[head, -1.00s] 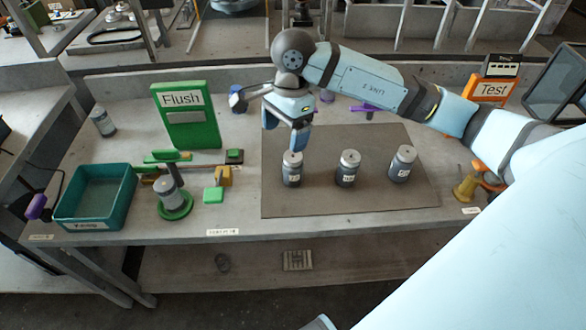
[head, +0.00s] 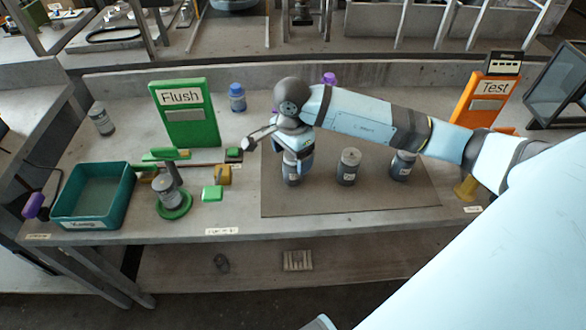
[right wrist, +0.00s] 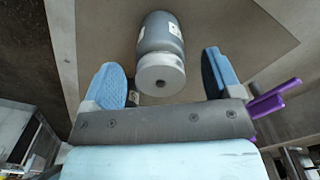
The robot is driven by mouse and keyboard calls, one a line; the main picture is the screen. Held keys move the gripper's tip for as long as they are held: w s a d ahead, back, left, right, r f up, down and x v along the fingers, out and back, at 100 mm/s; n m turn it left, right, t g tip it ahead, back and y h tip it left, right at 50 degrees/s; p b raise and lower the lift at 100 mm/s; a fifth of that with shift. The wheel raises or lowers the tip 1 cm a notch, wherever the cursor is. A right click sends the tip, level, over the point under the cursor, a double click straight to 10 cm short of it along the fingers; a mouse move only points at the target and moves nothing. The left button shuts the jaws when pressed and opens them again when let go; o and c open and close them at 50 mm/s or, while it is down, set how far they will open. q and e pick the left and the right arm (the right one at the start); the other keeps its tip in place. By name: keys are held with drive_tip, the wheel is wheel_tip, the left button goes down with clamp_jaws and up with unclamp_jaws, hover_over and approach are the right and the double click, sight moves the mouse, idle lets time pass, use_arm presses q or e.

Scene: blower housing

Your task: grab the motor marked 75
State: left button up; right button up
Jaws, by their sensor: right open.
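Three grey motors with pale caps stand upright on the brown mat (head: 320,205): a left one (head: 292,181), a middle one (head: 348,168) and a right one (head: 401,168). Their label numbers are too small to read, so I cannot tell which is marked 75. My right gripper (head: 293,165) is over the left motor and partly hides it. In the right wrist view a motor (right wrist: 161,42) lies ahead, between the two open blue fingers, apart from both. My right arm partly covers the right motor's top. My left gripper is not in view.
A green Flush sign (head: 190,125), a teal bin (head: 70,222) and a motor on a green round stand (head: 175,206) are to the left. Another motor (head: 102,120) stands farther back. An orange Test sign (head: 478,103) is at right. The mat's front is clear.

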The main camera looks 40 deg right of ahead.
wheel_tip(320, 180, down, 2)
drive_tip(key=shift+f, duration=0.1)
drive_tip(key=c, duration=1.2)
